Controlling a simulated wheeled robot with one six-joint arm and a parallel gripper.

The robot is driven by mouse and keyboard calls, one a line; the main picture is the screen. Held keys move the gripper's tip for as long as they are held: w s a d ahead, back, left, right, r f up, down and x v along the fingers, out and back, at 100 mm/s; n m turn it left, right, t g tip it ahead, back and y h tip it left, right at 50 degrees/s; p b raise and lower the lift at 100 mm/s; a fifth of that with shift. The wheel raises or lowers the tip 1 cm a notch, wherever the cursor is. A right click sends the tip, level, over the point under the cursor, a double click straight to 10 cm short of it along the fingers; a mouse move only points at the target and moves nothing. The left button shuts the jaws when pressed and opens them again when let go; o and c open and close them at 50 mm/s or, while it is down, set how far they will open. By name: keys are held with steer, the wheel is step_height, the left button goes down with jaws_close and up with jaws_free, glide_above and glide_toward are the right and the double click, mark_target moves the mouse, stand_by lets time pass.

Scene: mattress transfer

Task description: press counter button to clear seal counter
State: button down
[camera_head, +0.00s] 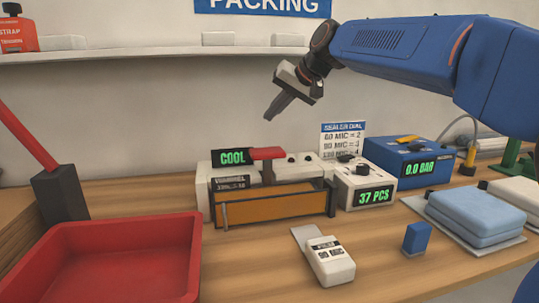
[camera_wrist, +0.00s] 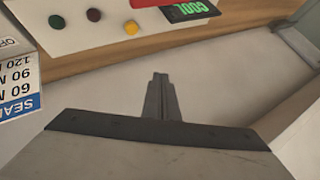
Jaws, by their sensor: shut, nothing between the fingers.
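The counter (camera_head: 352,195) is a small white box on the table with a green "37 PCS" display (camera_head: 374,196) on its front. Dark round controls (camera_head: 350,164) sit on its top; I cannot tell clearly which is the button. My gripper (camera_head: 269,118) is shut and empty, high above and behind the sealer, up and left of the counter and well apart from it. In the wrist view its fingertips (camera_wrist: 160,78) are together. The counter does not clearly show in the wrist view.
The sealer (camera_head: 270,180) with a red handle and "COOL" display stands left of the counter. A blue box (camera_head: 405,170) reading "0.0 BAR" is at its right. A chart (camera_head: 343,138) stands behind. A red tray (camera_head: 110,260) and blue folded pads (camera_head: 475,215) flank.

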steer(key=shift+f, duration=4.4)
steer(key=shift+f, duration=0.15)
steer(key=shift+f, duration=0.3)
steer(key=shift+f, duration=0.85)
steer(key=shift+r, duration=0.15)
stand_by(0.3)
steer(key=shift+r, duration=1.15)
steer(key=shift+r, duration=2.5)
